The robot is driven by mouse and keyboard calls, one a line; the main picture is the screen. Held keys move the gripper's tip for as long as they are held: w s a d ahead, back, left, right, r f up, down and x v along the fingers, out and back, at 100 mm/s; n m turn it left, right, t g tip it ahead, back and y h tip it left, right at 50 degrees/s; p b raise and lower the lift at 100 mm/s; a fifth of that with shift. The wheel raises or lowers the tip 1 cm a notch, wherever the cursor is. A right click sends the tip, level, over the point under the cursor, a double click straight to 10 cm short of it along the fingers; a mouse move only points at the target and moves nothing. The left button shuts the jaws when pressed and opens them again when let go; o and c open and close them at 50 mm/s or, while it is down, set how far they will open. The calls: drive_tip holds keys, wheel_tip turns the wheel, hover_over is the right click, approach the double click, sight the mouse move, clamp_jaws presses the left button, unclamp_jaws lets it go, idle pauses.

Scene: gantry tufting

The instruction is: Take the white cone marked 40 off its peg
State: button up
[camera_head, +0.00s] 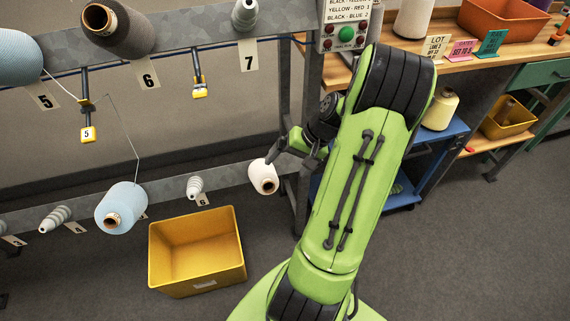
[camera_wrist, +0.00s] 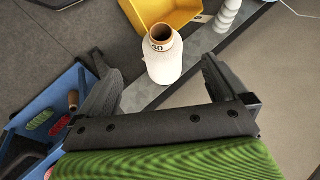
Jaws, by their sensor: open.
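A white cone (camera_head: 263,177) with a brown core sits on the lower rail at its right end, near the upright post. In the wrist view the white cone (camera_wrist: 165,67) lies ahead of my jaws, its core end facing up the picture. A small two-digit mark near its core looks like 30 or 40; it is too small to be sure. My gripper (camera_wrist: 152,62) is open and empty, its fingers spread to either side of the cone's line, the cone apart from them. In the head view my gripper (camera_head: 287,151) is just up and right of the cone, partly hidden by my arm.
A yellow bin (camera_head: 160,250) stands on the floor below left of the cone. The lower rail (camera_head: 230,186) also carries a pale blue cone (camera_head: 122,208) and grey empty pegs (camera_head: 195,187). A blue cart (camera_head: 452,135) stands behind my arm.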

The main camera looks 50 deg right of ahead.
sight(269, 186)
drive_tip(key=b+x, duration=0.4)
drive_tip(key=x, duration=0.9)
drive_tip(key=shift+w+a+f, duration=0.1)
drive_tip(key=c, duration=1.3)
drive_tip(key=shift+s+a+r+p, duration=0.25)
drive_tip(key=shift+s+r+p, duration=0.15)
drive_tip(key=shift+r, duration=0.1)
drive_tip(key=shift+c, duration=0.3)
drive_tip(key=shift+s+a+r, duration=0.25)
drive_tip(key=shift+s+r, duration=0.1)
drive_tip(key=shift+r, duration=0.05)
drive_tip(key=s+a+r+p, duration=0.4)
drive_tip(key=s+a+r, duration=0.1)
drive_tip(key=s+r, duration=0.2)
drive_tip(key=shift+s+a+p, duration=0.4)
drive_tip(key=shift+s, duration=0.3)
